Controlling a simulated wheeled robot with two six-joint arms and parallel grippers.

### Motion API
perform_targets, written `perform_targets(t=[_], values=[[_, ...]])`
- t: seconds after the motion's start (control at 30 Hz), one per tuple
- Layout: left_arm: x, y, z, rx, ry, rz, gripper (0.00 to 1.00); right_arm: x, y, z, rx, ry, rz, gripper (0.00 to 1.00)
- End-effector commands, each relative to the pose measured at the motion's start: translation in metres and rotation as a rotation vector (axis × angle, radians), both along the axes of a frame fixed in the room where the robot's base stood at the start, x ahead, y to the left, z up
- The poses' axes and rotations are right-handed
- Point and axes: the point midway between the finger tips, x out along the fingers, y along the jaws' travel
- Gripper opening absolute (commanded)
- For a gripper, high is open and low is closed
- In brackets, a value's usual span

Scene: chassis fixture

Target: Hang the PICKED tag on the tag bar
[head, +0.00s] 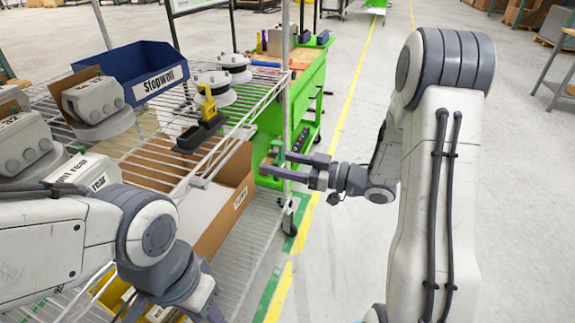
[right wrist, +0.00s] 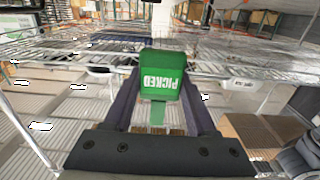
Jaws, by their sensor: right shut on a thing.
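The green PICKED tag (right wrist: 162,75) shows in the right wrist view, its white lettering upside down. My right gripper (right wrist: 160,112) is shut on the tag's narrow lower part. In the head view my right gripper (head: 275,163) points left beside the wire rack's front corner post, and the tag is hard to separate from the green cart behind. A pale bar (head: 218,157) at the rack's front edge may be the tag bar; I cannot tell for sure. The tag is apart from it. My left gripper (head: 170,312) is low at the bottom edge, partly cut off.
A cardboard box (head: 222,205) sits lower. A green cart (head: 305,85) stands behind.

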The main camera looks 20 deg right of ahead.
Motion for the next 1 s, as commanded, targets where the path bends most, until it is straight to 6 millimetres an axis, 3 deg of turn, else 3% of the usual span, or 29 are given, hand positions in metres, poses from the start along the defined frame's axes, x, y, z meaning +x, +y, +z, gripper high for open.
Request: perform_targets(t=[1.0], values=[[0.0, 0.0, -0.006, 0.0, 0.0, 0.0, 0.43, 0.048, 0.067, 0.0, 0.001, -0.001, 0.001, 0.17]])
